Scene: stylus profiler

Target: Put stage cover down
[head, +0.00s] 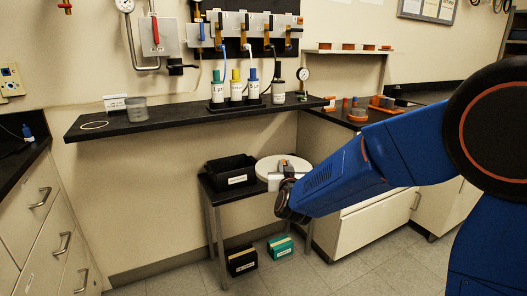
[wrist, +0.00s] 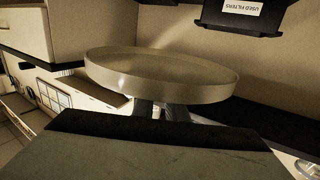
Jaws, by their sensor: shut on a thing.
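The stage cover appears to be the round pale disc with a raised rim (head: 268,165) at the small table's right end. In the wrist view the cover (wrist: 165,90) spans the upper middle, its wide rim facing me. My gripper (head: 284,168) reaches in from the right and overlaps the disc in the head view. The gripper's fingers (wrist: 163,110) are shut on the cover at its near side, partly hidden behind a dark slab-like edge in the foreground. Whether the cover touches the table beneath is hidden.
A small dark table (head: 216,196) carries a black bin (head: 228,172), labelled used filters in the wrist view (wrist: 240,17). Black (head: 241,261) and green (head: 280,246) boxes stand below. A wall shelf (head: 180,122) with bottles is above; a white cabinet (head: 365,222) is right.

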